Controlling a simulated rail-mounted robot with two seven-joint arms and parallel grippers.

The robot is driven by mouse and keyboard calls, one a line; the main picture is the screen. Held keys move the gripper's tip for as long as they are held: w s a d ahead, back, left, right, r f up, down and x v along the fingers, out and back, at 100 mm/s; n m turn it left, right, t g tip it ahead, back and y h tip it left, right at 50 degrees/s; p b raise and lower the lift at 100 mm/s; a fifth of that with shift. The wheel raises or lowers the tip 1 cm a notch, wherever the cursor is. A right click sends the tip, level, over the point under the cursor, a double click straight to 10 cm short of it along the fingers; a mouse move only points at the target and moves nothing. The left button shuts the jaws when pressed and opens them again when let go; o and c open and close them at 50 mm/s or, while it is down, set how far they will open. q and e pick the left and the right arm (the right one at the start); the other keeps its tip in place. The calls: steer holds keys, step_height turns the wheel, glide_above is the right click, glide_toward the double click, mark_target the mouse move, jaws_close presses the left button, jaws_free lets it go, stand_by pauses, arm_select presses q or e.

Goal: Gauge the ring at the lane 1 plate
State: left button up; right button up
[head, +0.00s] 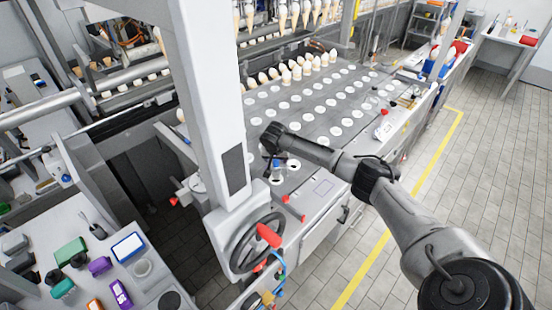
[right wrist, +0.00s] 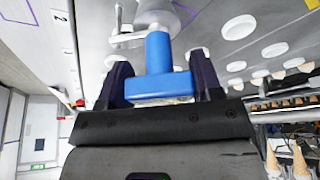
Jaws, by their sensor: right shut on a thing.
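My right gripper (head: 277,158) is low over the near end of the grey machine top, among white-rimmed round openings. In the right wrist view my right gripper (right wrist: 162,72) is shut on a blue gauge (right wrist: 158,88), with a dark finger on each side of its wide block. The gauge's narrower blue stem points away from the gripper, toward a grey round metal part (right wrist: 160,18). I cannot tell whether the stem touches it. A bit of the blue gauge (head: 276,165) shows in the head view. The ring and lane 1 plate cannot be singled out. My left gripper is not in view.
Rows of white discs (head: 320,103) cover the machine top (head: 300,115), with filled cones at its far side. A white post (head: 205,85) and a handwheel (head: 257,242) stand left of my right arm. A side bench (head: 60,235) holds coloured blocks. The tiled floor at right is clear.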

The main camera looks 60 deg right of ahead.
mark_target(276, 163)
steer(key=shift+f, duration=2.25)
steer(key=o, duration=1)
steer(key=shift+c, duration=0.2)
steer(key=shift+o, duration=0.9)
